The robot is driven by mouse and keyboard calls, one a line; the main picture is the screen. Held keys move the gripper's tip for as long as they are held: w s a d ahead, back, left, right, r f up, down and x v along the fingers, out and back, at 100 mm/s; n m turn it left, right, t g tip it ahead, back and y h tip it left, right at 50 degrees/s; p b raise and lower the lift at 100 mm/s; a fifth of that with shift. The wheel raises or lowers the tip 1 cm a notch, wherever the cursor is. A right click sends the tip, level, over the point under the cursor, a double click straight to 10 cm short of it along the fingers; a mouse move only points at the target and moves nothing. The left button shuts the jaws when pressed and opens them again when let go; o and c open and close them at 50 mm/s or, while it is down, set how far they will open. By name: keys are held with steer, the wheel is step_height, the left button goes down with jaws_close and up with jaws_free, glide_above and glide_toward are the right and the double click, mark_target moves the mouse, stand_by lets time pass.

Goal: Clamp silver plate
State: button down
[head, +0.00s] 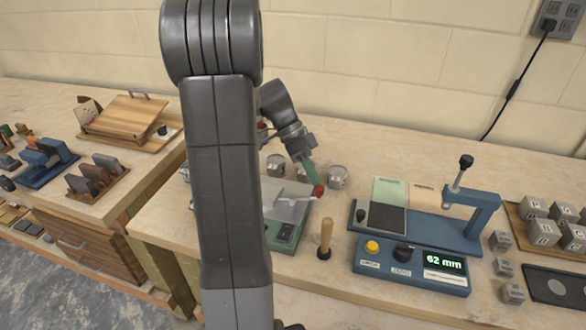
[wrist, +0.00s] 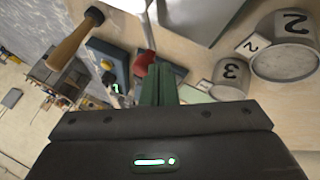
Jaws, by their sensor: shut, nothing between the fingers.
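A flat silver plate (head: 284,203) lies on top of a green base unit (head: 284,238), partly hidden behind my arm in the head view. It also seems to show at the top of the wrist view (wrist: 200,18). A pale lever with a red knob (head: 319,191) reaches across the plate's right side. The red knob also shows in the wrist view (wrist: 142,63). My gripper (head: 313,180) has green fingers, shut and empty, with tips right by the red knob. Whether they touch it I cannot tell. The fingers show in the wrist view (wrist: 158,72).
A wooden-handled tool (head: 325,238) stands right of the base unit. Metal tubs (head: 337,177) stand behind; one (wrist: 233,73) is marked 3. A blue measuring stand (head: 415,262) reads 62 mm. Grey cubes (head: 540,232) are farther right.

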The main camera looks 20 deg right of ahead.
steer(key=m, duration=0.1)
steer(key=s+m+y, duration=0.1)
steer(key=shift+s+d+m+g+y, duration=0.2)
steer(key=shift+m+g+y, duration=0.1)
steer(key=shift+g, duration=0.1)
steer(key=shift+s+a, duration=0.1)
steer(key=shift+s, duration=0.3)
steer(key=p+v, duration=0.1)
steer(key=v, duration=1.3)
steer(key=shift+f, duration=0.2)
